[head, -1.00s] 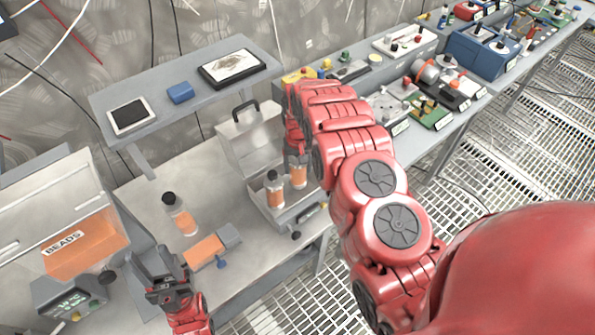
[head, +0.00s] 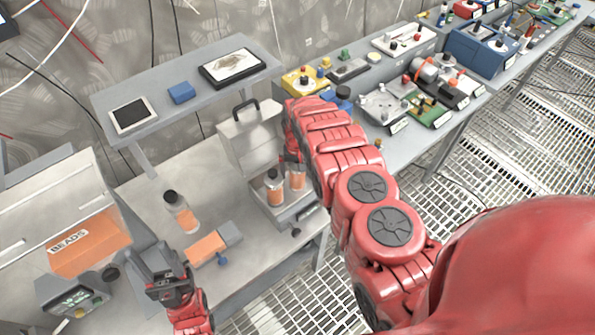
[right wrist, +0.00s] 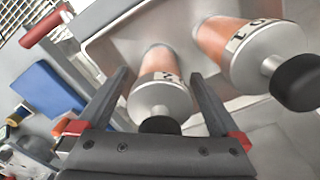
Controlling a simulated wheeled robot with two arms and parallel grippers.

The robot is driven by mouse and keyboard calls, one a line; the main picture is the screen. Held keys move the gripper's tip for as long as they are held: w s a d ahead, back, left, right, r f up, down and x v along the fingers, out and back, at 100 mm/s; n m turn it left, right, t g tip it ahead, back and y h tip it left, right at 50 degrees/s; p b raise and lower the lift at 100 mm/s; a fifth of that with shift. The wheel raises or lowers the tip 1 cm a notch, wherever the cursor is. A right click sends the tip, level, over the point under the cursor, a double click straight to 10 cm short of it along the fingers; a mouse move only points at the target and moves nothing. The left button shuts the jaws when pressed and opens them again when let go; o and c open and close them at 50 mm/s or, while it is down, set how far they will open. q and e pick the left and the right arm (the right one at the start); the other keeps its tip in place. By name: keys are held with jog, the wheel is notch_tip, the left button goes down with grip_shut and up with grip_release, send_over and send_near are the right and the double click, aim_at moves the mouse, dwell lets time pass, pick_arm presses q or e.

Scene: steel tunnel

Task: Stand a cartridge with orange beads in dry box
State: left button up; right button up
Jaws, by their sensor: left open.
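The dry box (head: 237,152) is a pale metal case with its lid raised, on the bench in the head view. Two clear cartridges with orange beads stand in it: a left one (head: 274,188) and a right one (head: 297,177). In the right wrist view the fingers of my right gripper (right wrist: 161,78) are spread on both sides of one cartridge (right wrist: 160,92), with gaps visible. The other cartridge (right wrist: 245,52) stands beside it. My left gripper (head: 166,272) is open and empty near the bench's front.
A beads bin (head: 92,247) stands at the left, with a display device (head: 75,302) before it. An orange and grey item with a blue knob (head: 206,249) lies on the bench. A shelf (head: 155,118) overhangs the back. Another bench with equipment runs right.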

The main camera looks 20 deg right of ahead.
jog(key=shift+r, duration=0.2)
notch_tip(320, 180, up, 8)
jog(key=b, duration=0.3)
jog(key=shift+f, duration=0.1)
notch_tip(320, 180, up, 3)
jog(key=shift+r+p, duration=0.15)
jog(key=shift+p, duration=0.85)
jog(key=shift+r+p, duration=0.5)
jog(key=shift+f, duration=0.1)
